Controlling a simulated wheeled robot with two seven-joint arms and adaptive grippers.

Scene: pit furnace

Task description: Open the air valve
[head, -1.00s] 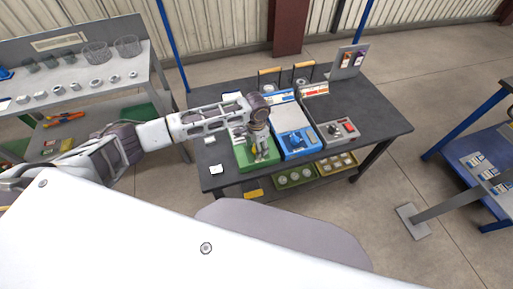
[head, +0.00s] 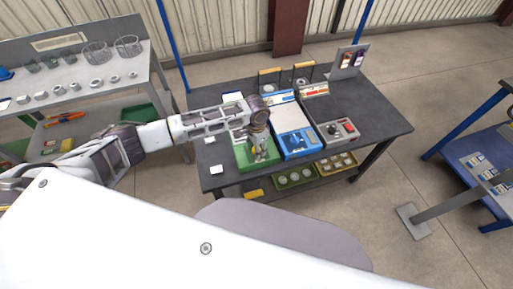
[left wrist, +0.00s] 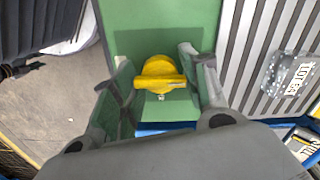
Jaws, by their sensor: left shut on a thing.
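The air valve has a yellow handle (left wrist: 160,74) with a round hub and a flat bar, on a green panel (left wrist: 158,28) in the left wrist view. In the head view the green panel (head: 242,157) is at the left of the row of units on the dark table, and my gripper hides most of the handle. My left gripper (head: 261,155) points down over the panel. Its fingers (left wrist: 157,78) stand on both sides of the yellow handle and are shut on it. My right gripper is not in view.
A blue unit (head: 297,142) stands close to the right of the green panel. A grey box with a red knob (head: 350,125) is further right. The dark table (head: 385,108) has free room at its right end. A shelf with glassware (head: 125,47) is at the left.

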